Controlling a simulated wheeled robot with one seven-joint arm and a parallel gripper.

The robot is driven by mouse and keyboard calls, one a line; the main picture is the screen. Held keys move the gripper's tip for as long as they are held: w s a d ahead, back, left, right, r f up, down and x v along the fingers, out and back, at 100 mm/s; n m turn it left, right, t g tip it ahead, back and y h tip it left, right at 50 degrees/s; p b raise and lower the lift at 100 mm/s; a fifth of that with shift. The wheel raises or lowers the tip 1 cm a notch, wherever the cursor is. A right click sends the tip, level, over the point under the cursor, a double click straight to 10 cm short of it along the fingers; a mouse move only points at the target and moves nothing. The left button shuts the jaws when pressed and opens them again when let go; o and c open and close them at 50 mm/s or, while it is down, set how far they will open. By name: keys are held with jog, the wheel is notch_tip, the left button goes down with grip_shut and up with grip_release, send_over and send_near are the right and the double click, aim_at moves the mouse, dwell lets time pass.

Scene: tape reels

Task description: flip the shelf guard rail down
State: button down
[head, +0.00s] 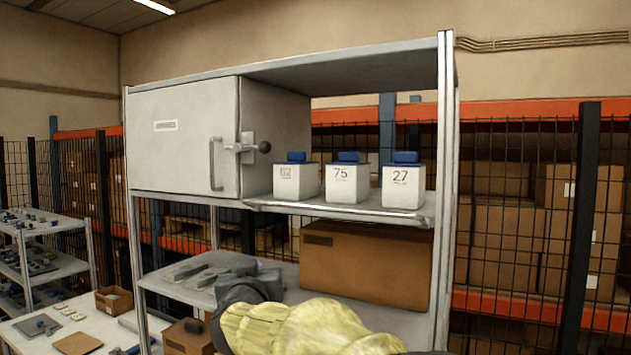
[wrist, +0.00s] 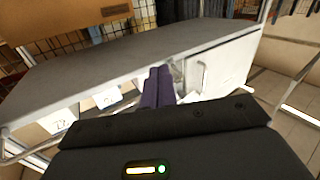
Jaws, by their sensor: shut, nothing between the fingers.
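The guard rail (head: 340,211) is a pale metal bar with bent ends along the front edge of the middle shelf. It sits low, at about the shelf's edge, and does not cross the fronts of the boxes. Three white boxes with blue lids stand in a row behind it: a left box (head: 296,180), a middle box marked 75 (head: 348,183) and a right box marked 27 (head: 403,186). My gripper (wrist: 160,75) shows in the wrist view with its dark fingers together and empty. In the head view my arm is low in front of the rack, below the rail; the fingertips are unclear there.
A cardboard box (head: 368,262) sits on the lower shelf beside tools. The rack's right post (head: 446,130) bounds the opening. A small shelf unit (head: 45,265) stands at left.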

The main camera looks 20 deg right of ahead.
jog(key=s+d+r+m+g+h+p, duration=0.2)
jog(key=d+r+m+h, duration=0.1)
jog(key=r, duration=0.5)
jog(key=s+d+r+m+g+h+p, duration=0.2)
jog(key=s+d+r+m+g+h, duration=0.1)
jog(key=r, duration=0.5)
jog(key=shift+d+r+m+h, duration=0.2)
jog(key=shift+m+h, duration=0.5)
jog(key=shift+h, duration=0.5)
jog(key=p+x, duration=0.4)
jog(key=x, duration=0.5)
notch_tip(320, 180, down, 4)
jog(key=shift+s+r+p, duration=0.1)
jog(key=shift+p, duration=0.25)
